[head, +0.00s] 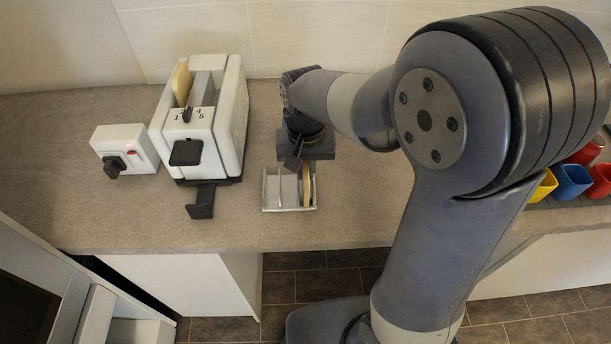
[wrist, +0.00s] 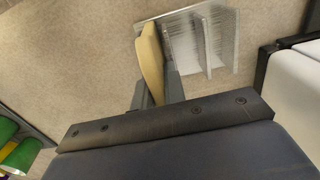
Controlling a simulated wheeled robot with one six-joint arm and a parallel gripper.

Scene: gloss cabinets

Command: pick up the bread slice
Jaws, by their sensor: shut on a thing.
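A tan bread slice (head: 308,184) stands on edge in the right-hand part of a small pale rack (head: 289,209). In the wrist view, the slice (wrist: 150,52) shows edge-on at the left side of the rack (wrist: 228,40). My gripper (wrist: 157,90) is shut on the near part of this slice, with one grey finger on each side. In the head view, my gripper (head: 298,160) is above the back of the rack and partly hides it. Another bread slice (head: 181,84) sticks up from a slot of the white toaster (head: 231,122).
The toaster has a dark lever (head: 186,152) facing the counter's front edge. A white box with a black knob (head: 119,151) stands left of it. Several coloured cups (head: 571,181) stand at the far right, behind my arm. The counter (head: 345,225) is clear around the rack.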

